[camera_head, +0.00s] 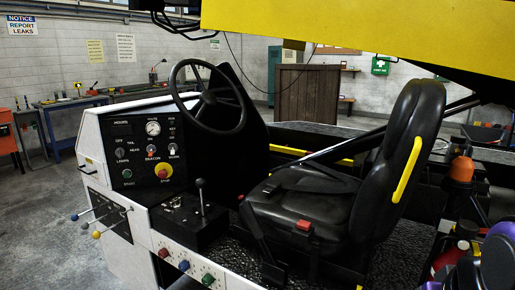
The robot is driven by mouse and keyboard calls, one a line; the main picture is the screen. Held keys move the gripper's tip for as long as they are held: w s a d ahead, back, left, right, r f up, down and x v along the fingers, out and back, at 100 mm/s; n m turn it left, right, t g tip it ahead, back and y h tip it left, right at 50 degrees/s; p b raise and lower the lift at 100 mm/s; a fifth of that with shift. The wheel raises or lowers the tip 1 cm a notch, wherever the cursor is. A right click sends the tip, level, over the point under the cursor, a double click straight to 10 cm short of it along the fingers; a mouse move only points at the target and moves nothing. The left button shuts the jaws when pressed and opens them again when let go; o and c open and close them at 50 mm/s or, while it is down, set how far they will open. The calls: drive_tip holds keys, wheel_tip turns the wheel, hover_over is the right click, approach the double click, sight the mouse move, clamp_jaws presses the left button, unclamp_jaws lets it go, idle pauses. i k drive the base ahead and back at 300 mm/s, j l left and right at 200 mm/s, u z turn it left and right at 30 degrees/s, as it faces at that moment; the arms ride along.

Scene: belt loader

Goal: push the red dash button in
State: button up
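A red round button (163,172) on a yellow surround sits at the lower right of the black dash panel (136,178), on the white console left of the steering wheel. It stands out from the panel, and a small label, too small to read surely, lies below it. Nothing touches it or covers it. A smaller red knob (163,252) sits low on the console's white side panel, beside a blue knob (184,265) and a green knob (208,279). My gripper cannot be made out in this view.
The steering wheel (207,97) and a black lever (201,196) stand right of the dash. The black seat (330,195) is farther right. Levers with coloured knobs (97,235) stick out at left. Floor at lower left is clear. A yellow boom (390,30) hangs overhead.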

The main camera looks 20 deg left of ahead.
sight(163, 174)
drive_tip(key=u, duration=1.55)
drive_tip(key=i+j+z, duration=0.1)
drive_tip(key=i+j, duration=0.4)
drive_tip(key=i+j+z, duration=0.15)
drive_tip(key=i+j, duration=0.4)
drive_tip(key=i+j+z, duration=0.1)
drive_tip(key=i+j, duration=0.4)
drive_tip(key=i+j+z, duration=0.1)
drive_tip(key=i+j, duration=0.4)
drive_tip(key=j, duration=0.25)
drive_tip(key=i+j, duration=0.1)
drive_tip(key=k+j, duration=0.15)
drive_tip(key=j, duration=0.15)
